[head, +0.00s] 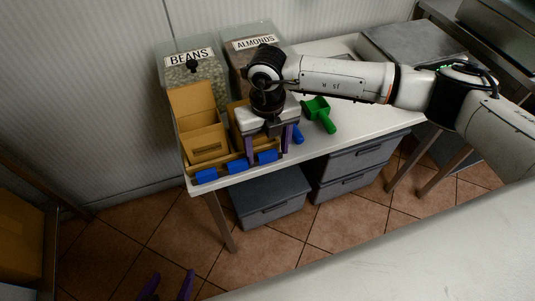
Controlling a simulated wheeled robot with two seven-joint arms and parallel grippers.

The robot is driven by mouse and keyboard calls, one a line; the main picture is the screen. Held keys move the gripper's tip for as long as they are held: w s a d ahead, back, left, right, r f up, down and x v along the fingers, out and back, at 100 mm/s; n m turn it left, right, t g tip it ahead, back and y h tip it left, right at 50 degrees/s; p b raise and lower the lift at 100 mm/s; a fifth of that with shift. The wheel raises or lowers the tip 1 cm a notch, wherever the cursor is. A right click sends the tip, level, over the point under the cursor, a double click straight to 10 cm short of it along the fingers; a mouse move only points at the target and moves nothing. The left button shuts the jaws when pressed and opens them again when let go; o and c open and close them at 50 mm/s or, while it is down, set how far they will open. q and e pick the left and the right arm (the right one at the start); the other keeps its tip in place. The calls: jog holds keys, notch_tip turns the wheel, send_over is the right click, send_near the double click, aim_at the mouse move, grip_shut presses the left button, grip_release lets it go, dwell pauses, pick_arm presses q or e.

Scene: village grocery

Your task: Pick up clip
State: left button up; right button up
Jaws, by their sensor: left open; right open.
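Blue clips stand in a row along the front edge of the white table: a left clip (205,176), a middle clip (236,166) and a right clip (266,156). My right gripper (268,146) points down just above and behind the right clip, its purple fingers apart. Whether the fingers touch that clip cannot be told. Another blue object (298,135) shows just right of the right finger, partly hidden. My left gripper (168,286) is open and empty at the bottom edge, over the floor, far from the clips.
Open cardboard boxes (208,143) stand behind the clips; one is partly hidden by my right gripper. Bins labelled BEANS (190,60) and ALMONDS (254,43) stand at the back. A green scoop (319,112) lies right. Grey drawers (268,200) sit below.

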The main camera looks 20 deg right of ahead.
jog(key=c, duration=1.1)
notch_tip(320, 180, up, 9)
notch_tip(320, 180, up, 13)
jog(key=p, duration=0.2)
send_over(267, 153)
jog(key=w+a, duration=0.2)
jog(key=w, duration=0.2)
jog(key=shift+s+d+f+b, duration=0.15)
jog(key=shift+f+b, duration=0.95)
jog(key=shift+f, duration=0.65)
jog(key=shift+w+d+f+b, duration=0.1)
jog(key=shift+f+b, duration=0.95)
jog(key=shift+f, duration=0.7)
